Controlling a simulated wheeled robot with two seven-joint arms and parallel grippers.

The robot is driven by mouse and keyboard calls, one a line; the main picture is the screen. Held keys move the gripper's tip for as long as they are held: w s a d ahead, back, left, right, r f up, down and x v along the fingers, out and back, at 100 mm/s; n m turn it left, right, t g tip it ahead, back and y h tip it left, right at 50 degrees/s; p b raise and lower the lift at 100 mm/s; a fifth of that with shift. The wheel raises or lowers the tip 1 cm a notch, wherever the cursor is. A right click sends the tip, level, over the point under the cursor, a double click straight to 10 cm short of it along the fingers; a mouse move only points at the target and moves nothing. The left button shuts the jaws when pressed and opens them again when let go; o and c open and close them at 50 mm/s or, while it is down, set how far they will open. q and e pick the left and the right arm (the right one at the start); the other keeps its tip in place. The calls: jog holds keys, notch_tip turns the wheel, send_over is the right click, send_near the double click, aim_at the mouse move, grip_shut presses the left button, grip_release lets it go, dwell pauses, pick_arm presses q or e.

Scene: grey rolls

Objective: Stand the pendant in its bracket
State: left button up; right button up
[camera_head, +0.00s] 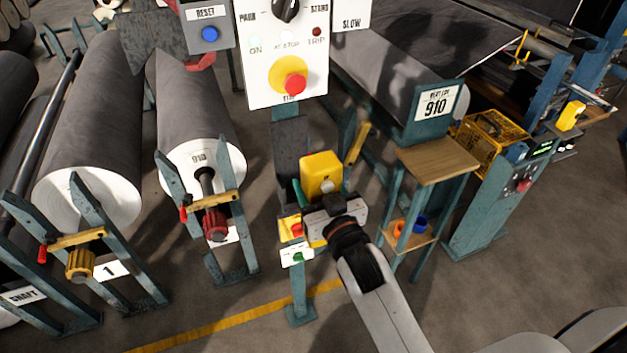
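A yellow box with a pale round mark, which looks like the pendant (320,172), is in the middle of the head view, in front of a teal post. My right gripper (333,208) overlaps its lower part, with the arm coming in from the bottom right. The fingertips are hidden, so I cannot tell whether they are closed on it. A teal piece (298,192), possibly part of the bracket, shows at the box's left edge. The rest of the bracket is hidden, so I cannot tell whether the box is seated. My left gripper is not in view.
A red-and-yellow button (291,228) and a green button plate (298,256) sit just left of my gripper. A control panel (287,50) hangs above. A small wooden-topped stand (437,162) is close on the right. Grey rolls (90,130) fill the left.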

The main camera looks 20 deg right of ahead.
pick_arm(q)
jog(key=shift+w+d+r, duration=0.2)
pick_arm(e)
send_near(290, 134)
jog(key=shift+w+f, duration=0.3)
jog(key=shift+w, duration=0.6)
pick_arm(q)
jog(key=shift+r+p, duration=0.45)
jog(key=shift+p, duration=0.15)
dwell(0.9)
pick_arm(e)
jog(key=shift+w, duration=0.1)
dwell(0.4)
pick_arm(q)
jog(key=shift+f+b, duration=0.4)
pick_arm(e)
jog(key=shift+w, duration=2.15)
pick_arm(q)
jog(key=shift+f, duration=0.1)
pick_arm(e)
jog(key=shift+w, duration=0.15)
jog(key=shift+w, duration=0.3)
pick_arm(q)
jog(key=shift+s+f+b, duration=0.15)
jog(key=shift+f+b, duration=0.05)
jog(key=shift+b, duration=0.1)
pick_arm(e)
jog(key=shift+r, duration=0.2)
